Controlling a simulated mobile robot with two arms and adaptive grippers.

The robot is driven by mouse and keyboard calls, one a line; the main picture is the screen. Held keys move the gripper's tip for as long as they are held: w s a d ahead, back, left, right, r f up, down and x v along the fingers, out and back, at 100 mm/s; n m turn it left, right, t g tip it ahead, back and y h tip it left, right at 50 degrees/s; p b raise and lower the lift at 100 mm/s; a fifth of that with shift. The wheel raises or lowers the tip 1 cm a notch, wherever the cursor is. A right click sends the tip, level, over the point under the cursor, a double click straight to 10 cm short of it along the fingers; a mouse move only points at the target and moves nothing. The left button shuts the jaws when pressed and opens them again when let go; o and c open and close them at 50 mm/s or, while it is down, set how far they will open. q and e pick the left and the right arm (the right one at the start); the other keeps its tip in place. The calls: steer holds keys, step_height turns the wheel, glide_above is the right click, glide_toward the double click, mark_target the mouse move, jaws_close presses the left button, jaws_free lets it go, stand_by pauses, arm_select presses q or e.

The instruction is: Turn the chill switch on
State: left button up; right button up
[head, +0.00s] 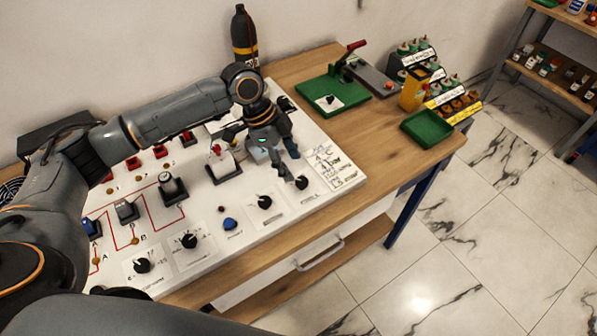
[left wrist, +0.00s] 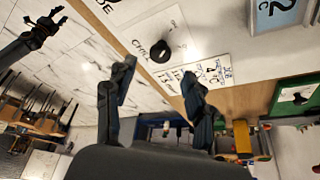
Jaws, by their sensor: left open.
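The chill switch is a black rotary knob (head: 302,183) on a white plate at the right end of the white panel (head: 205,278). In the left wrist view the knob (left wrist: 175,52) sits beside the lettering "CHILL"; its exact setting is hard to read. My left gripper (head: 287,162) is just above and behind the knob in the head view, pointing down at the panel. Its two fingers (left wrist: 157,78) are spread apart with nothing between them. A dark gripper (left wrist: 40,32), likely my right one, shows at the upper left of the left wrist view.
A similar black knob (head: 264,202) is left of the chill switch, and a handwritten note (head: 335,166) lies to its right. A red-tipped toggle (head: 222,165) stands behind. A green tray (head: 426,129) and a green board (head: 333,97) occupy the right of the table.

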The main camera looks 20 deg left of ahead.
mark_target(301, 181)
arm_select(q)
steer(key=x, duration=0.5)
steer(key=shift+d+f+p, duration=0.15)
steer(key=shift+f+p, duration=0.2)
steer(key=shift+p, duration=0.05)
jaws_close()
